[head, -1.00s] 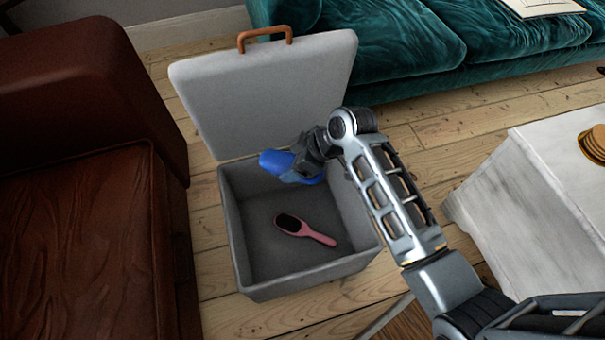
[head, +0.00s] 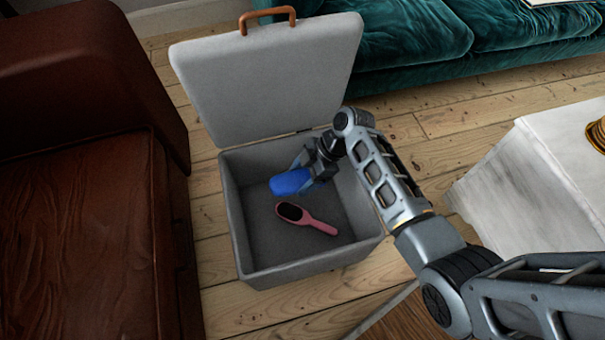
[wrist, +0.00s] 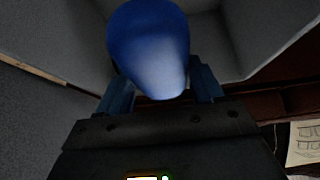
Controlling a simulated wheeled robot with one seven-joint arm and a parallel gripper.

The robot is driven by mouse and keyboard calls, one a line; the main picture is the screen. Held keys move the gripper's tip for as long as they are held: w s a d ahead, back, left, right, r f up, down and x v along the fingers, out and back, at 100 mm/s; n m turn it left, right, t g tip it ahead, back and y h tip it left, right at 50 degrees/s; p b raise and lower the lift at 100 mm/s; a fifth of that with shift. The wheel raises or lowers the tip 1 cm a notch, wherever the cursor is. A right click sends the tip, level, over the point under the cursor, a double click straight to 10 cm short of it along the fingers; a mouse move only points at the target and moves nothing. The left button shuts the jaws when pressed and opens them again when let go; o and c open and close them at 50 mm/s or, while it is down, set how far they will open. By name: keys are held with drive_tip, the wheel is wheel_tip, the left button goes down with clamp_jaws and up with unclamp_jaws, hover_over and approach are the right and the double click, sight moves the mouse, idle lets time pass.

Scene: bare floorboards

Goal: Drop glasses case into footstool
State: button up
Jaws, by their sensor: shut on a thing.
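The glasses case (head: 290,182) is blue and rounded. It also shows large in the wrist view (wrist: 148,45), between the two fingers. My gripper (head: 308,170) is shut on it and holds it inside the opening of the grey footstool (head: 238,222), near the back. The footstool is a square box with its lid (head: 270,80) standing open at the back. Whether the case touches the footstool's floor I cannot tell. My gripper partly hides the case's right end.
A pink hairbrush (head: 306,218) lies on the footstool's floor, just in front of the case. A brown leather seat (head: 80,220) stands close on the left, a green sofa (head: 480,40) behind, and a white marble table (head: 545,180) on the right.

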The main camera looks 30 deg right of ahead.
drive_tip(key=shift+f+b, duration=0.8)
drive_tip(key=shift+f, duration=0.55)
drive_tip(key=o, duration=1.2)
drive_tip(key=shift+c, duration=0.2)
drive_tip(key=p+v, duration=0.3)
drive_tip(key=v, duration=0.5)
